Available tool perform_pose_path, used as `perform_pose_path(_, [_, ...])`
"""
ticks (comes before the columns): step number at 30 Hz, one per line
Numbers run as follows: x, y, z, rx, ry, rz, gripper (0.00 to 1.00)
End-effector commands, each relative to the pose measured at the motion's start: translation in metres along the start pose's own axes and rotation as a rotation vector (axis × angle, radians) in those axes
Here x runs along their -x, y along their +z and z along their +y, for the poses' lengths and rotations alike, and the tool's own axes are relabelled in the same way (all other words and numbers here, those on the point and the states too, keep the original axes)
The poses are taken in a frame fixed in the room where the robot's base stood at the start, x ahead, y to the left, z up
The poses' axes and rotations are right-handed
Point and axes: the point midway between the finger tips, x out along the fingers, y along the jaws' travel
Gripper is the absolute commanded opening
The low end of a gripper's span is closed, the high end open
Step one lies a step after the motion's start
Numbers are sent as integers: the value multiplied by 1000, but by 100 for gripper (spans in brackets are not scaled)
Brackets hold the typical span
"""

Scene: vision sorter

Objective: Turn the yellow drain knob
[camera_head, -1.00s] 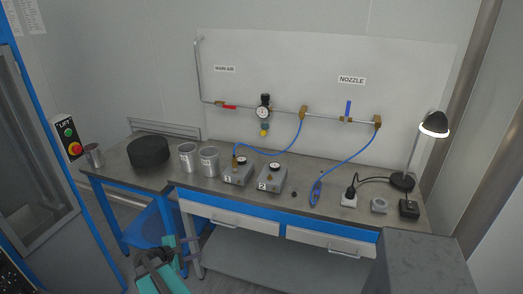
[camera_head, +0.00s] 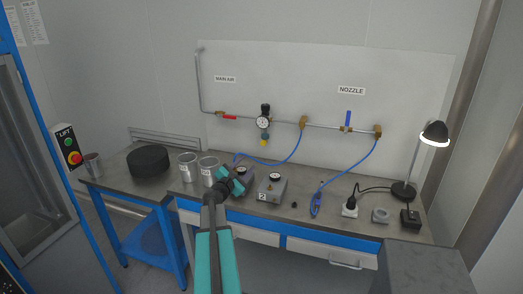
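The small yellow drain knob (camera_head: 264,142) hangs at the bottom of the dark air regulator with a round gauge (camera_head: 263,121), on the pipe of the white wall panel. My gripper (camera_head: 235,178), with teal parts, shows left of and below the knob in the picture, apart from it. It covers part of grey box 1. My arm reaches up from the bottom edge. The gripper is too small and turned to show whether its fingers are open or shut. I see nothing held.
A red-handled MAIN AIR valve (camera_head: 228,117) and a blue-handled NOZZLE valve (camera_head: 347,118) sit on the pipe. A blue hose (camera_head: 290,151) loops below the regulator. Grey box 2 (camera_head: 271,188), metal cups (camera_head: 188,167), a black round block (camera_head: 148,159) and a lamp (camera_head: 433,133) stand on the bench.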

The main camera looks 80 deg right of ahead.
Motion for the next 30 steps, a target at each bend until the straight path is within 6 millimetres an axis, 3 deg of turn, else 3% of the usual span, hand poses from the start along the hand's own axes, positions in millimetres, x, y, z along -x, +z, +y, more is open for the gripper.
perform_pose_path(3, [-28, 0, -4, 7, 42, 37, 40])
perform_pose_path(8, [-46, 2, -5, 13, 79, 76, 40])
perform_pose_path(30, [-60, 2, -3, 14, 87, 86, 40])
